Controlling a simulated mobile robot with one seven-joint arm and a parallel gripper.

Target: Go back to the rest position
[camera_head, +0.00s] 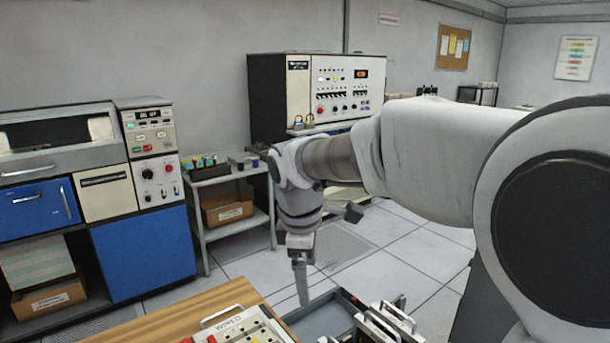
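My arm reaches in from the right in the head view.
Behind stand a blue-and-grey machine (145,250), a small cart (237,226) and a control cabinet (335,90). Tiled floor (380,270) is open between.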

